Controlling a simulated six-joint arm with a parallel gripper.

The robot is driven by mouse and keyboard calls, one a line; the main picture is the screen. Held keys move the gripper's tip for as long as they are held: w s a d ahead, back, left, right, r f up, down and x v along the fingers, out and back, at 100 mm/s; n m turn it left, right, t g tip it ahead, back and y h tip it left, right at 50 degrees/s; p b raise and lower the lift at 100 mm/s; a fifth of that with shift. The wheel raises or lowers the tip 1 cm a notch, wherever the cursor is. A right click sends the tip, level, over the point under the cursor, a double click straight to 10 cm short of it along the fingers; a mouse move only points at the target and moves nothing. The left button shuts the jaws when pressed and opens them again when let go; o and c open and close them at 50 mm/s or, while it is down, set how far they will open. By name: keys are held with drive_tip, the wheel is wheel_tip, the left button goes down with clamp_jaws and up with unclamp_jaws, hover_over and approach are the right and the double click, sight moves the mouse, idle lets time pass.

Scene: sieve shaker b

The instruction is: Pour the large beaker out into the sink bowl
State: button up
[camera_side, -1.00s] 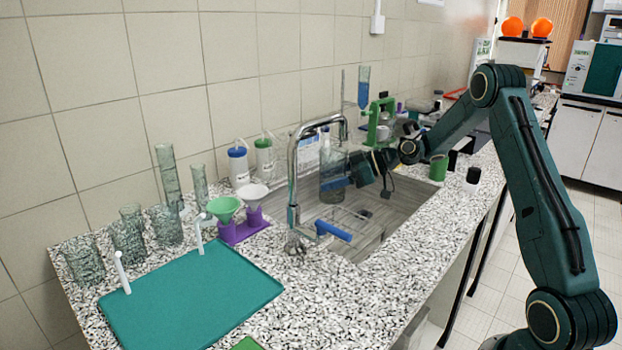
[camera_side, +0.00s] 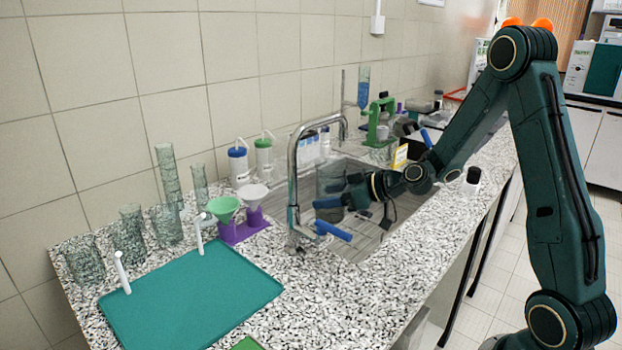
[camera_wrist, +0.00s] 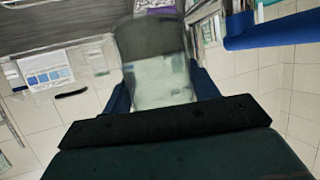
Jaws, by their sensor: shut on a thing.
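The large clear beaker (camera_side: 331,174) is over the sink bowl, just behind and right of the faucet. My gripper (camera_side: 329,195) is shut on it, with the blue fingers one above the other. In the wrist view the beaker (camera_wrist: 157,65) fills the space between the two blue fingers. My wrist is rolled and the beaker looks tipped from upright; its exact angle is hard to tell. The glass looks clear, and I cannot tell what liquid is in it. The steel sink bowl (camera_side: 397,212) lies below, partly hidden by my arm.
The faucet (camera_side: 293,185) with its blue handle (camera_side: 333,231) stands close in front of the beaker. Funnels in a purple stand (camera_side: 238,231), a teal mat (camera_side: 190,295) and several glass vessels (camera_side: 128,236) are at left. A black bottle (camera_side: 472,181) stands on the right counter.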

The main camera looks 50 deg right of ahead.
drive_tip(key=shift+s+a, duration=0.4)
drive_tip(key=shift+s, duration=0.25)
drive_tip(key=shift+w+d+f+m+h, duration=0.35)
drive_tip(key=shift+d+f+m+h, duration=0.05)
drive_tip(key=shift+d+f, duration=0.1)
drive_tip(key=w+d+f+m+h, duration=0.1)
drive_tip(key=w+d+f, duration=0.1)
drive_tip(key=d, duration=0.1)
drive_tip(key=w+d+f+m+h, duration=0.1)
drive_tip(key=w+d+f+h, duration=0.1)
drive_tip(key=d, duration=0.1)
drive_tip(key=w+d+f+m+h, duration=0.1)
drive_tip(key=w+d+f, duration=0.1)
drive_tip(key=shift+d+f+m+t+h, duration=0.15)
drive_tip(key=shift+d+m+t+h, duration=0.15)
drive_tip(key=shift+d+m+t, duration=0.1)
drive_tip(key=w+d+f+m+g+h, duration=0.1)
drive_tip(key=w+d+m+g+h, duration=0.1)
drive_tip(key=w+d+m+h, duration=0.2)
drive_tip(key=w+d+m+g+h, duration=0.2)
drive_tip(key=w+d+m+h, duration=0.2)
drive_tip(key=d, duration=0.6)
drive_tip(key=shift+f+h, duration=0.3)
drive_tip(key=shift+f, duration=0.05)
drive_tip(key=shift+d, duration=0.1)
drive_tip(key=shift+r, duration=0.1)
